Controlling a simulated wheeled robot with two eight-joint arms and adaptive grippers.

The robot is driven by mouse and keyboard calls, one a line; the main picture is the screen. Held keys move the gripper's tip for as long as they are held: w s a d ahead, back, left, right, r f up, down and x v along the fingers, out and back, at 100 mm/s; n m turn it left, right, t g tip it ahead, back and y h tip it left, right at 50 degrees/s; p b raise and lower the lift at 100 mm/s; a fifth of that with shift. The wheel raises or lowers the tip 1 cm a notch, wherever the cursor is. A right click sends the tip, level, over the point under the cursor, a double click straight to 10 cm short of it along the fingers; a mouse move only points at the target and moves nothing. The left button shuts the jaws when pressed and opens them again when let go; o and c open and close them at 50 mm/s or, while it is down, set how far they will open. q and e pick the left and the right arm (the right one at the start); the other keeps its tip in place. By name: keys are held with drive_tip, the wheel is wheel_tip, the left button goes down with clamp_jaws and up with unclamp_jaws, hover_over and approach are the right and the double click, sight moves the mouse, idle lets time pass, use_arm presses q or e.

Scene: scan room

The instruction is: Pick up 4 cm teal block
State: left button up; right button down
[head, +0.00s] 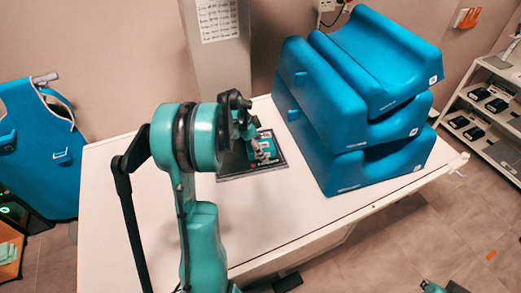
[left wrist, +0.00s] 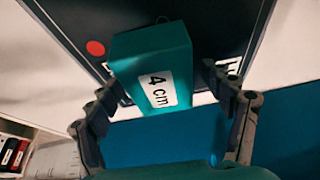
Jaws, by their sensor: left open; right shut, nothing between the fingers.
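The teal block (left wrist: 150,65) with a white "4 cm" label fills the middle of the left wrist view, over a dark mat (left wrist: 215,20). My left gripper (left wrist: 165,115) is open, with one finger on each side of the block's near end; I cannot tell whether either finger touches it. In the head view my left gripper (head: 260,153) is low over the dark mat (head: 237,168) on the white table, and the block is largely hidden behind it. My right gripper's fingers do not show; only a small teal and black part of an arm appears at the bottom right.
Stacked blue foam cushions (head: 345,105) stand on the white table (head: 130,210), right of the mat. The table's front left is clear apart from my arm above it. A grey column (head: 218,60) stands behind. A shelf (head: 490,110) with dark items is at the far right.

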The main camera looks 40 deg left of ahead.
use_arm(q)
drive_tip(key=shift+c, duration=0.4)
drive_tip(key=c, duration=1.4)
drive_tip(key=shift+r, duration=0.15)
